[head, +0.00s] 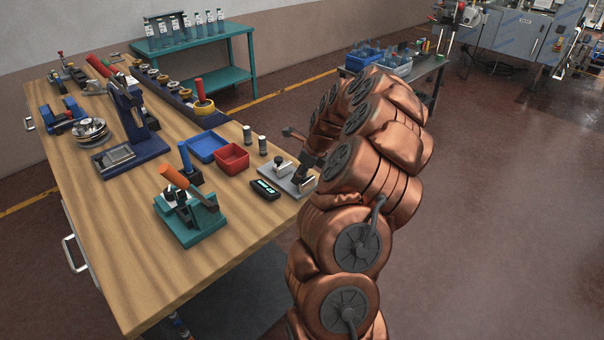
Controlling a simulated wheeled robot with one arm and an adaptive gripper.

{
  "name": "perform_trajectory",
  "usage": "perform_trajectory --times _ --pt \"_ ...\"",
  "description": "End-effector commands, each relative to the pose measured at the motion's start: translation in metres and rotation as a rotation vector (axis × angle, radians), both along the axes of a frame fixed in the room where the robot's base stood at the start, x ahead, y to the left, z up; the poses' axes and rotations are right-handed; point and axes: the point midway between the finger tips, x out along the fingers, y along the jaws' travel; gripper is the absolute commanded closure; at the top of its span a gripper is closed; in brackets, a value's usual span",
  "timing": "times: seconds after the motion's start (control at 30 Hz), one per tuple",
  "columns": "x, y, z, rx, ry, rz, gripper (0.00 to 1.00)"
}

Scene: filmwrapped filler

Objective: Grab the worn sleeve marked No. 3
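No mark reading No. 3 is legible, so I cannot tell which piece is the worn sleeve. Two small upright dark cylinders with light tops stand behind the red bin, a left cylinder (247,134) and a right cylinder (262,145). A row of ring-like pieces (163,80) sits on a dark rail along the back of the wooden workbench (130,255). My copper-coloured arm reaches up and bends over the bench's right end. My gripper (308,158) is mostly hidden behind the arm; only dark parts show near a grey plate fixture, and its fingers are not clear.
A blue bin (207,147), a red bin (232,158), a black device with a lit display (265,189), the grey plate fixture (286,178), a teal press (187,215) and a blue press (135,120) crowd the bench. Its near left part is bare. A teal shelf (200,40) stands behind.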

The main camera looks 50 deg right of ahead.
Motion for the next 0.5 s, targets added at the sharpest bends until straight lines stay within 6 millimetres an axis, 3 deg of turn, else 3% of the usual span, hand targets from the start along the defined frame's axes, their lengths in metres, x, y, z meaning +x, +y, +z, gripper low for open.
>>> perform_trajectory --times 0.3,0.5 --pt "0.0032 -0.0001 -0.0062 -0.003 -0.004 -0.002 0.67" --pt "0.0031 -0.0001 -0.0062 -0.003 -0.004 -0.002 0.88"
